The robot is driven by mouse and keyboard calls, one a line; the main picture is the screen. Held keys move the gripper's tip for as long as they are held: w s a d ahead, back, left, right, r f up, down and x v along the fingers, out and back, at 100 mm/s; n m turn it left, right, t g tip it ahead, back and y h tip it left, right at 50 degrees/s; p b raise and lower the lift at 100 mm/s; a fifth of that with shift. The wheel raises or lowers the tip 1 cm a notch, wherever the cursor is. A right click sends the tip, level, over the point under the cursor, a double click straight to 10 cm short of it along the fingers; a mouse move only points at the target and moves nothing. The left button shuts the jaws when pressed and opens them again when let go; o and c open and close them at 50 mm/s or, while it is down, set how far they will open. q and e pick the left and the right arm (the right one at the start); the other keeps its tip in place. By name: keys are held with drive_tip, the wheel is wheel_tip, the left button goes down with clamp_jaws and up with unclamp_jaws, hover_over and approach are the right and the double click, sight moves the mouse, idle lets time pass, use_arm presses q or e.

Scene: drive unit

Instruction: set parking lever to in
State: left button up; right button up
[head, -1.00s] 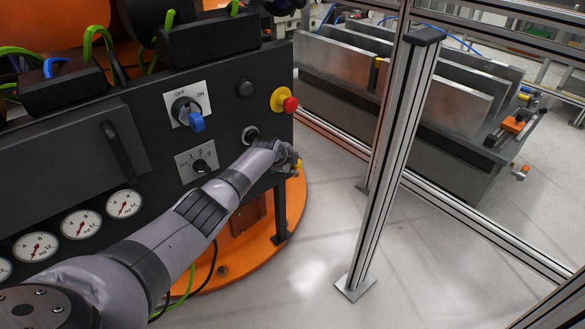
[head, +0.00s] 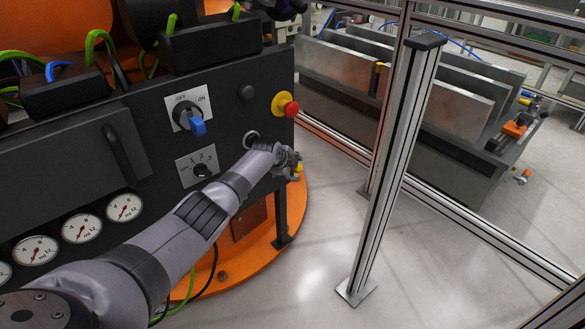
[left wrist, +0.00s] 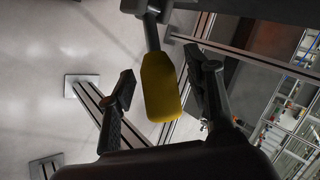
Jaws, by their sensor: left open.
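The parking lever has a yellow handle (left wrist: 160,85) on a grey metal rod. In the left wrist view the handle lies between the two fingers of my open left gripper (left wrist: 168,80), with gaps visible on both sides. In the head view my left gripper (head: 291,160) is at the right edge of the black panel, below the red button. Only a small yellow bit of the lever (head: 299,168) shows there; the gripper hides the rest. My right gripper is not in view.
The black control panel (head: 222,105) carries a blue OFF/ON switch (head: 197,125), a numbered selector (head: 201,170), a red emergency button (head: 291,109) and several gauges. An aluminium fence post (head: 394,165) stands to the right. Pale floor is clear between them.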

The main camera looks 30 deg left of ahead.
use_arm(q)
drive_tip(key=shift+r, duration=0.1)
drive_tip(key=shift+s+r, duration=0.35)
drive_tip(key=v, duration=1.1)
drive_tip(key=shift+f, duration=0.1)
